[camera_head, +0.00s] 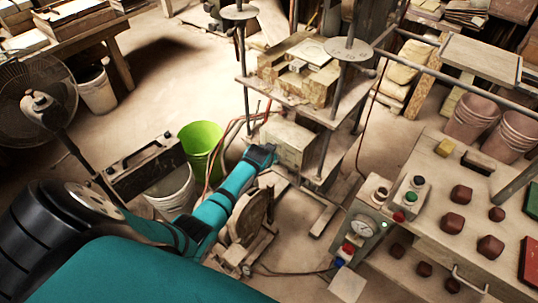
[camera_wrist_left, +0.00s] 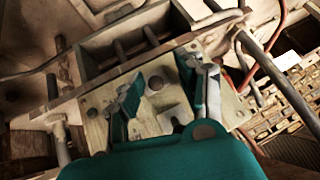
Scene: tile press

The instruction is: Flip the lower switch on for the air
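A pale box (camera_head: 290,138) is fixed low on the press frame in the head view. My left gripper (camera_head: 264,156) is at its left side, and I cannot tell there whether it touches. In the left wrist view my left gripper (camera_wrist_left: 168,92) is open, its two fingers apart in front of the box's worn plate (camera_wrist_left: 236,110). Between the fingers show a dark round knob (camera_wrist_left: 155,83) and a small pale raised part (camera_wrist_left: 172,118). I cannot tell for sure which part is the lower switch; the gripper body hides the plate's near edge. My right gripper is in neither view.
The press columns (camera_head: 328,135) rise beside the box. Hoses (camera_head: 222,150) hang left of it, near a green bucket (camera_head: 201,140). A wheel (camera_head: 248,215) stands just below my left arm. A bench with a gauge (camera_head: 362,229) and buttons is at the right.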

